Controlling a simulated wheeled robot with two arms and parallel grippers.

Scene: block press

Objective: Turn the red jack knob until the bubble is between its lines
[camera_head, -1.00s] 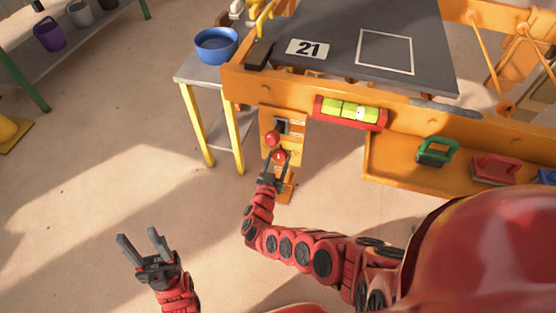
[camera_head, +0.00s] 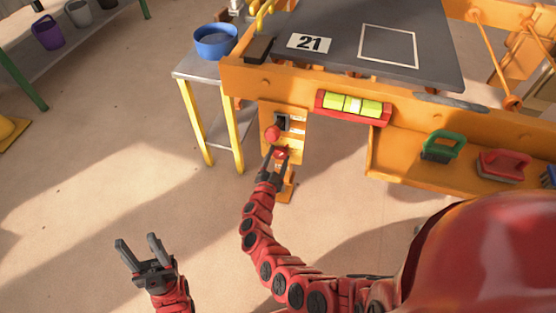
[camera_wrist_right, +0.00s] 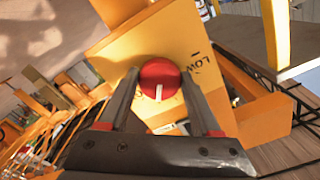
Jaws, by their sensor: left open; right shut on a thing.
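The red jack knob (camera_head: 281,153) is on the orange leg panel under the press table. It also shows in the right wrist view as a round red disc (camera_wrist_right: 160,72) with a white mark. My right gripper (camera_head: 276,158) is shut on the knob, one finger on each side of it. The spirit level (camera_head: 352,106) is a red holder with a yellow-green vial and dark lines, on the table's front beam. The bubble is too small to place surely against the lines. My left gripper (camera_head: 141,246) is open and empty over the floor.
A red ball-ended lever (camera_head: 272,133) sits just above the knob. A shelf with a green-handled tool (camera_head: 443,146) and a red one (camera_head: 503,164) is at the right. A blue bowl (camera_head: 216,41) stands on a side table.

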